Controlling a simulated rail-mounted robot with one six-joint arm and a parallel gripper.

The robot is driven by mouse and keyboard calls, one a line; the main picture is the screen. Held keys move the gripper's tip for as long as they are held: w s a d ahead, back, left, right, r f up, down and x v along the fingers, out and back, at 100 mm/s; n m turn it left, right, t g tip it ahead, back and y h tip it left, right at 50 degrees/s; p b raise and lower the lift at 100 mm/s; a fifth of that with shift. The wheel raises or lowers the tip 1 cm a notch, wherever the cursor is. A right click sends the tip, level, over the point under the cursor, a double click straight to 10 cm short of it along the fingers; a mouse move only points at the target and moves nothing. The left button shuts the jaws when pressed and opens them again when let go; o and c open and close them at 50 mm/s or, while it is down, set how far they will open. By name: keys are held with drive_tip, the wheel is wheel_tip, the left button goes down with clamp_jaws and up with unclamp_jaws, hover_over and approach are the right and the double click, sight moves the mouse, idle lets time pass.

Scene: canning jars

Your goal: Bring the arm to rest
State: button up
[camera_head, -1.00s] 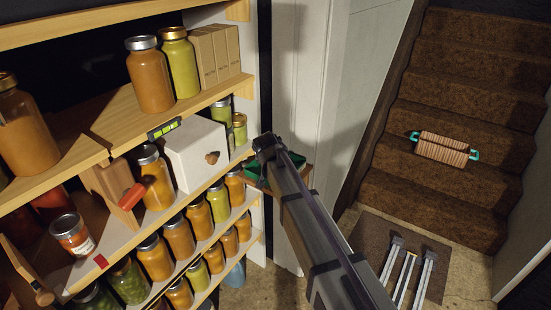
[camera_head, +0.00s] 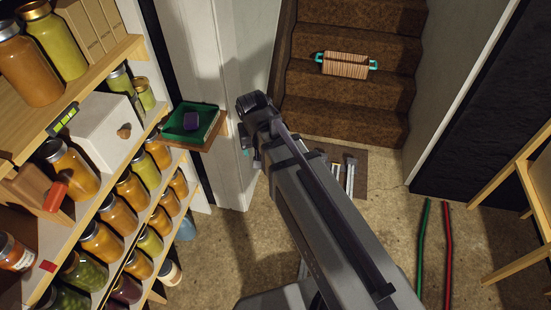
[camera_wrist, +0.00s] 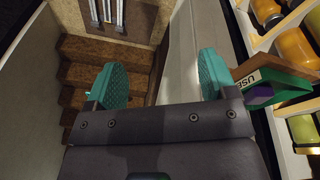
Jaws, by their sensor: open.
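My gripper (camera_wrist: 160,82) shows in the wrist view with its two teal fingers apart and nothing between them. Beyond the fingers are the stairs and a white wall or door frame. In the head view my arm reaches up from the bottom, and its far end is in the open, right of the shelves and in front of the stairs. The fingers are mostly hidden there behind the arm.
Shelves of filled jars (camera_head: 130,188) stand at the left. A green tray (camera_head: 192,122) with a dark purple item sits on a wooden ledge close left of my arm. Green (camera_head: 423,250) and red (camera_head: 447,250) rods lie on open floor.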

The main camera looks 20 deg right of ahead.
drive_tip(key=s+d+g+y, duration=0.1)
drive_tip(key=s+d+g, duration=0.1)
drive_tip(key=s, duration=0.6)
drive_tip(key=shift+s+d+f+n, duration=0.2)
drive_tip(key=shift+s+d+n, duration=0.15)
drive_tip(key=shift+d, duration=0.55)
drive_tip(key=shift+w+r+p, duration=0.1)
drive_tip(key=shift+r+p, duration=1.6)
